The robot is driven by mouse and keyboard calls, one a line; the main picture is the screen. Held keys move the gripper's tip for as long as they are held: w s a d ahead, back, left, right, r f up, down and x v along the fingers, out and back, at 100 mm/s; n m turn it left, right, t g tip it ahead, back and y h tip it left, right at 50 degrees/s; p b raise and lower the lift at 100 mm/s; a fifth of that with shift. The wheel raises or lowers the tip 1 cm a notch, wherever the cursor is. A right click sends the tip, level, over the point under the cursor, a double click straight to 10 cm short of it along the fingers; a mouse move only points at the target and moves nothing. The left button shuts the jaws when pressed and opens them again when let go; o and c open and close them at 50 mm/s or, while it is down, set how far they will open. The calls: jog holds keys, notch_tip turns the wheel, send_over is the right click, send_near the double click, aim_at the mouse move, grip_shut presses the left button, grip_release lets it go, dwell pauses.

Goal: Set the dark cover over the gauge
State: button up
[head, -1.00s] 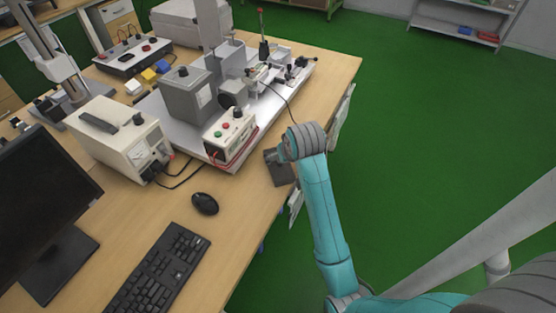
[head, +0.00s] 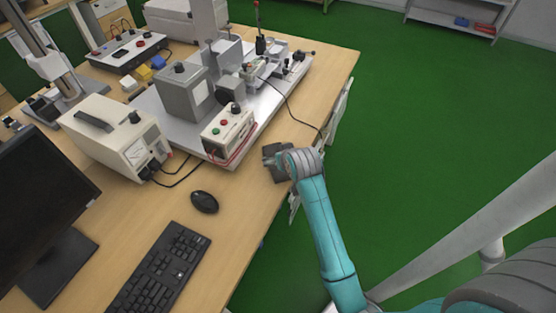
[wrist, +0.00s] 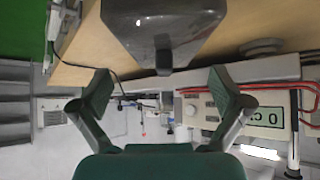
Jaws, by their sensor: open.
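The dark grey cover (head: 279,174) sits on the right edge of the bench, partly hidden by my arm in the head view. In the wrist view the cover (wrist: 160,22) fills the top middle, with a small dark knob facing me. My gripper (wrist: 160,84) is open and empty, its two fingers spread either side of the knob's line and apart from the cover. In the head view the fingers are hard to make out. A dark round part (head: 229,93) on the metal fixture may be the gauge; its face is not clear.
A control box (head: 227,132) with red and green buttons and red leads stands left of the cover; a black cable runs along the bench edge. A beige instrument (head: 118,138), mouse (head: 204,202) and keyboard (head: 160,270) lie further left. The bench between mouse and cover is clear.

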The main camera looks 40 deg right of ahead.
jog(key=shift+a+x, duration=0.2)
jog(key=shift+x, duration=2.05)
jog(key=c, duration=1.2)
